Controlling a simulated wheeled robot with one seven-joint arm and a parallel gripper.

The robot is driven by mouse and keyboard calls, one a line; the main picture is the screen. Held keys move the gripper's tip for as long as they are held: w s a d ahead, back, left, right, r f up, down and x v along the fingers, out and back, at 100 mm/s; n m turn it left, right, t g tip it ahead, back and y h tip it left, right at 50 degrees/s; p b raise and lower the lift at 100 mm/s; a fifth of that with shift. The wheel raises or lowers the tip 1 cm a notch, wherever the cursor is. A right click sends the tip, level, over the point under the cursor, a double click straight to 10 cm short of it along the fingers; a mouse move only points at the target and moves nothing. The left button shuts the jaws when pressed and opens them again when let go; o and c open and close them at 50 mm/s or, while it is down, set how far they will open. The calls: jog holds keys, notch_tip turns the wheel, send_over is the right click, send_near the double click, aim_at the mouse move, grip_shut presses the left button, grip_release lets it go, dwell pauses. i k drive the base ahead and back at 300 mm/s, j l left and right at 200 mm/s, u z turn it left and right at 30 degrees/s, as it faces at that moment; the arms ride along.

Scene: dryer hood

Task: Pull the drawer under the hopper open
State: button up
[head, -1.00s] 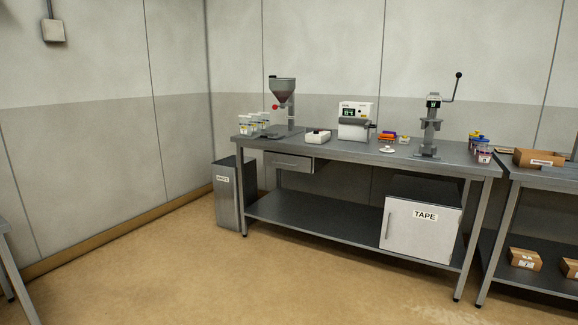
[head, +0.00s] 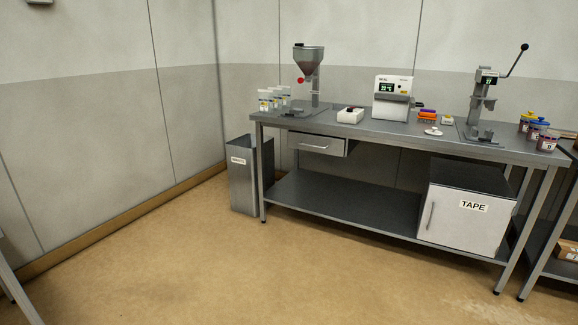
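The hopper (head: 309,62) is a grey metal funnel on a stand at the left end of the workbench. The drawer (head: 316,145) hangs under the bench top below the hopper. It has a grey front with a thin horizontal handle (head: 313,147). The drawer front looks close to the bench's front edge, and I cannot tell if it is slightly out. My gripper is not in the head view.
The workbench (head: 400,134) stands against the back wall. A grey waste bin (head: 244,178) stands just left of it, below the drawer's left side. A white cabinet labelled TAPE (head: 464,212) sits on the lower shelf at right. The floor (head: 260,270) in front is clear.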

aim_at(308, 142)
jog(key=i+j+u, duration=0.1)
jog(key=i+u, duration=0.35)
jog(key=i, duration=1.65)
jog(key=i+z, duration=0.15)
jog(key=i, duration=0.3)
jog(key=i+j+z, duration=0.15)
jog(key=i, duration=0.3)
jog(key=i+j+z, duration=0.2)
jog(key=i, duration=0.2)
jog(key=i+j+z, duration=0.15)
jog(key=i, duration=0.3)
